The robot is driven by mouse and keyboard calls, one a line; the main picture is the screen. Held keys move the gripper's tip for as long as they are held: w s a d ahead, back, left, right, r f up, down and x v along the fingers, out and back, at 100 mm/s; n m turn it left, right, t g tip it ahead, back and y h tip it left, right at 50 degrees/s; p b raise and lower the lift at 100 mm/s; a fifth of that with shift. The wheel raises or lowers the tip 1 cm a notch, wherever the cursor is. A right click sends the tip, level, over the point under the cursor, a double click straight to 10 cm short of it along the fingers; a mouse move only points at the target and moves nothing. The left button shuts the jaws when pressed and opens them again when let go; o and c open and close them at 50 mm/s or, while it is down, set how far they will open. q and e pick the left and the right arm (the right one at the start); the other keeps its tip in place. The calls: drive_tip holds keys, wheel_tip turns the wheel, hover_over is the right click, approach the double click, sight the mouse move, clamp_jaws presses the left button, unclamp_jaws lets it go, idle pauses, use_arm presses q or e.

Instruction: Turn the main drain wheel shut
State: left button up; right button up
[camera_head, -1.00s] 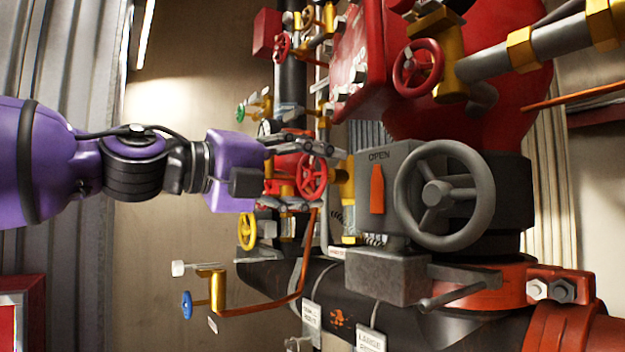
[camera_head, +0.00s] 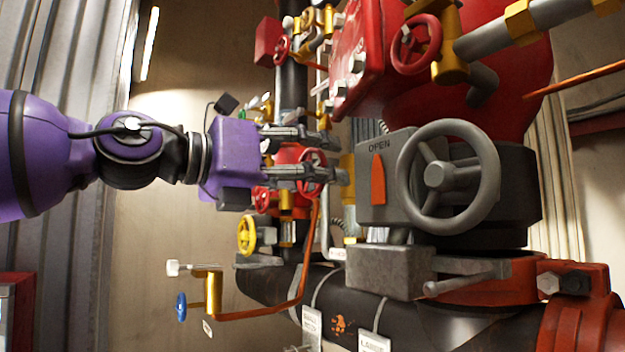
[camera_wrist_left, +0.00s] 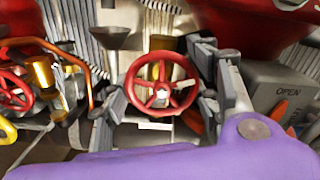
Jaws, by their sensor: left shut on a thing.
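A small red handwheel (camera_head: 314,154) with spokes stands among the valves at the middle of the head view. It faces me in the left wrist view (camera_wrist_left: 161,93), between the two fingers. My left gripper (camera_head: 336,158) reaches in from the left and is shut on this red wheel, one finger above the other in the head view. The lower finger hides part of the wheel. No readable label on it names it as the main drain wheel. My right gripper is in neither view.
A large grey handwheel (camera_head: 447,177) with an OPEN indicator box (camera_head: 386,178) stands close to the right. Another red wheel (camera_head: 416,44) is above. A yellow wheel (camera_head: 246,236) and a blue wheel (camera_head: 181,306) are below. Free space lies left of the pipes.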

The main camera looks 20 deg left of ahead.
use_arm(q)
drive_tip(key=shift+m, duration=0.5)
drive_tip(key=shift+r, duration=0.15)
drive_tip(key=o, duration=1.2)
drive_tip(key=shift+c, duration=0.2)
drive_tip(key=shift+s+a, duration=0.1)
drive_tip(key=shift+s, duration=0.05)
drive_tip(key=v, duration=1.1)
drive_tip(key=shift+s+a, duration=0.2)
drive_tip(key=shift+a, duration=0.05)
